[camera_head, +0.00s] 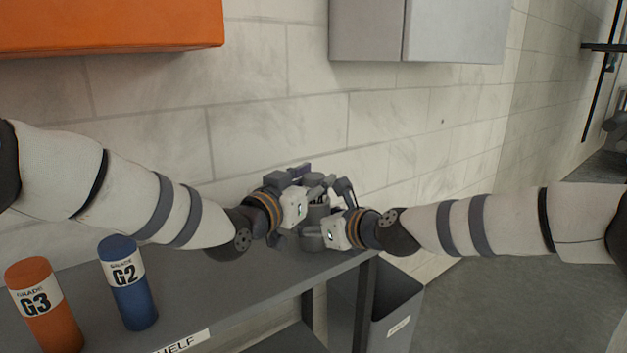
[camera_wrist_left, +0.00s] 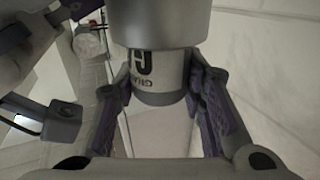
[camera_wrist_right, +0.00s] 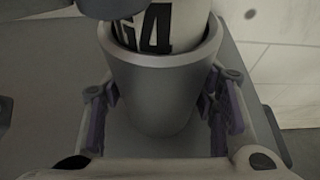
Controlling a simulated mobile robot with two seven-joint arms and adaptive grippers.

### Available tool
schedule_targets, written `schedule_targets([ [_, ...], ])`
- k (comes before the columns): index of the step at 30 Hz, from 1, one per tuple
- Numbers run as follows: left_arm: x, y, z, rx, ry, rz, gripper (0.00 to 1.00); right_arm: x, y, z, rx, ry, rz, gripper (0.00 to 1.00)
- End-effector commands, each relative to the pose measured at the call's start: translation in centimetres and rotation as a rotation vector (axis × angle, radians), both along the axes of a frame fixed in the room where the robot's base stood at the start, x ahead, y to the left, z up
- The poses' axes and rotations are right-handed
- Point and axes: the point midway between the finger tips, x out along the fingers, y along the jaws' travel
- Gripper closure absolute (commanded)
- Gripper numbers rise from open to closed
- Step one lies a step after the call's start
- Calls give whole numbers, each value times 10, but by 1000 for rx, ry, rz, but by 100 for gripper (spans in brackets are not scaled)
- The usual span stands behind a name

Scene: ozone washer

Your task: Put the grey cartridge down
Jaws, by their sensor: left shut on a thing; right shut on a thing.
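The grey cartridge (camera_head: 318,210) has a white label reading G4, seen in the right wrist view (camera_wrist_right: 160,30). In the left wrist view, its dark grey end (camera_wrist_left: 160,98) lies between the fingers of my left gripper (camera_wrist_left: 160,95), which is shut on it. The cartridge's other end is inside a grey cup (camera_wrist_right: 155,85), and part of the label shows above the rim. My right gripper (camera_wrist_right: 158,115) is shut around the cup. In the head view, my left gripper (camera_head: 316,195) is above my right gripper (camera_head: 318,236). I cannot tell whether the cup touches the shelf.
The grey shelf (camera_head: 240,290) carries a blue G2 cartridge (camera_head: 128,285) and an orange G3 cartridge (camera_head: 45,310) at the left. A grey bin (camera_head: 395,320) stands beyond its right end. The tiled wall is close behind. The shelf's middle is clear.

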Motion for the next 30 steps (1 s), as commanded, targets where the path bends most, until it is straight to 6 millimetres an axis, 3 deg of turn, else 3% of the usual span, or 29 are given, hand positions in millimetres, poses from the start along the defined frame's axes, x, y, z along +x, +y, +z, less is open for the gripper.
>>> schedule_targets([
  [8,0,0,-2,-1,-1,0,100,0,0,0,-1,1,0,79],
  [9,0,0,-3,0,0,0,54,0,0,0,0,1,1,79],
  [11,0,0,-2,0,0,0,43,0,0,0,0,2,1,79],
  [22,-4,3,1,0,2,0,43,0,0,0,0,2,1,79],
  [30,-62,38,2,-2,3,1,43,0,0,0,0,2,1,79],
])
